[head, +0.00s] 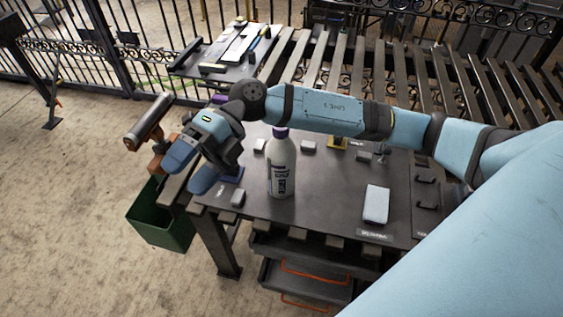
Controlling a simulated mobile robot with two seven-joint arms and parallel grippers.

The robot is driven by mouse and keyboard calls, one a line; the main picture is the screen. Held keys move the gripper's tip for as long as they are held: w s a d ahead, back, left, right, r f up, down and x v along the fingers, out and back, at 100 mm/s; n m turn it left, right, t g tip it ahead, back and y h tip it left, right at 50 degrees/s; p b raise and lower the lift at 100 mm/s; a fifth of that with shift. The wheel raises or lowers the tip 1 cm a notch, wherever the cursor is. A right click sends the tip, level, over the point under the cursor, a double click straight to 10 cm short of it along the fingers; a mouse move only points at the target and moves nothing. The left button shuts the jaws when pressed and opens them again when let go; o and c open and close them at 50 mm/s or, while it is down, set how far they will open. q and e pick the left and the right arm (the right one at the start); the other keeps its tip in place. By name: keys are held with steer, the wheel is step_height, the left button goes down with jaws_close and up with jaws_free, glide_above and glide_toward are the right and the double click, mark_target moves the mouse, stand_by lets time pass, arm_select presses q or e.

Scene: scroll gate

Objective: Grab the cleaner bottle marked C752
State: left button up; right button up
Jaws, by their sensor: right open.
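A white bottle (281,168) with a purple cap stands upright on the dark table. Its dark label is too small for me to read any C752 marking. My right gripper (188,174) is open, with its blue fingers over the table's left edge, to the left of the bottle and apart from it. A bit of purple (219,99) shows just behind my right wrist; the rest of it is hidden. My left gripper is out of view.
The table (330,208) also bears a white block (376,204) at right and several small grey blocks. A green bin (160,222) stands below the left edge. Drawers with orange handles (315,270) are under the front. A slatted rack and iron fence lie behind.

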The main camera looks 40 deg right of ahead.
steer(key=w+d+t+h, duration=0.2)
steer(key=w+d+h, duration=0.3)
steer(key=d+h, duration=0.5)
step_height(320, 180, up, 4)
steer(key=f+m+t+h+b, duration=0.1)
steer(key=t+h, duration=0.2)
steer(key=h, duration=0.1)
glide_above(280, 130)
steer(key=w, duration=0.1)
steer(key=f, duration=0.5)
steer(key=f+p, duration=0.1)
steer(key=f, duration=0.1)
steer(key=shift+w+d+f, duration=0.1)
steer(key=shift+d+f, duration=0.05)
steer(key=shift+d, duration=0.1)
steer(key=f, duration=0.1)
steer(key=f+p, duration=0.1)
steer(key=f, duration=0.1)
steer(key=f+p, duration=0.1)
steer(key=shift+w+d+f, duration=0.1)
steer(key=shift+d+f, duration=0.25)
steer(key=shift+f, duration=0.4)
steer(key=shift+c, duration=0.2)
jaws_close()
